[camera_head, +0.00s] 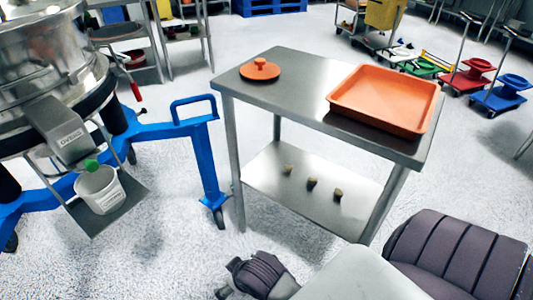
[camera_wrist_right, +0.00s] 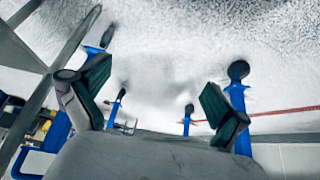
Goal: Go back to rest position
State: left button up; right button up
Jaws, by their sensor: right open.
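My right gripper (camera_wrist_right: 156,80) shows in the right wrist view with its two dark fingers spread apart and nothing between them. In the head view, links of my own arm come in at the bottom right, but I cannot make out the gripper's fingers there. My left gripper is in neither view.
A steel table (camera_head: 300,80) carries an orange lid (camera_head: 260,70) and orange tray (camera_head: 385,98); small brown pieces (camera_head: 312,182) lie on its lower shelf. At left, a steel sifter (camera_head: 45,50) on a blue frame (camera_head: 205,160) has a white bucket (camera_head: 100,192) under its spout.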

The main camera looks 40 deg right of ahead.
jog(key=s+d+f+g, duration=0.2)
jog(key=s+d+f, duration=0.1)
jog(key=s, duration=0.6)
jog(key=shift+d+g+h, duration=0.3)
jog(key=shift+d, duration=0.05)
jog(key=shift+f, duration=0.1)
